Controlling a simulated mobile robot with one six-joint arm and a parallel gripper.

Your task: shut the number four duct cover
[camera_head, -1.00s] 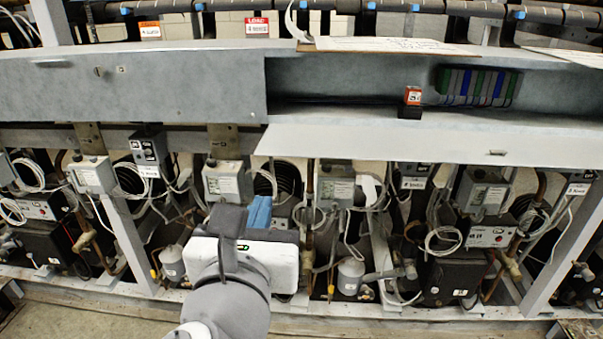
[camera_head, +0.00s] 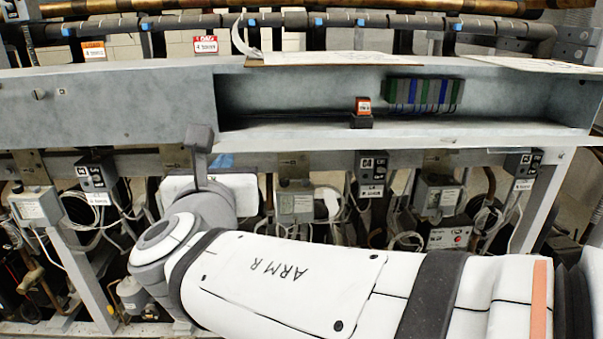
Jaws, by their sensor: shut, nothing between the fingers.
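The open grey duct (camera_head: 290,95) runs along the rack, with its inside showing at the middle and right. Its cover (camera_head: 400,142) shows as a thin, nearly edge-on strip along the lower edge of the opening. My gripper (camera_head: 222,161) is low at the left, its blue fingers shut and empty, just under the left end of the cover strip. The fingers are mostly hidden by my wrist, and I cannot tell whether they touch the cover. I cannot read a number four on the cover.
An orange-fronted relay (camera_head: 362,112) and a green, blue and grey terminal block (camera_head: 424,95) sit inside the duct. A closed panel (camera_head: 110,100) is to the left. Pipes run above; boxes and cables crowd below. My arm blocks the lower middle.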

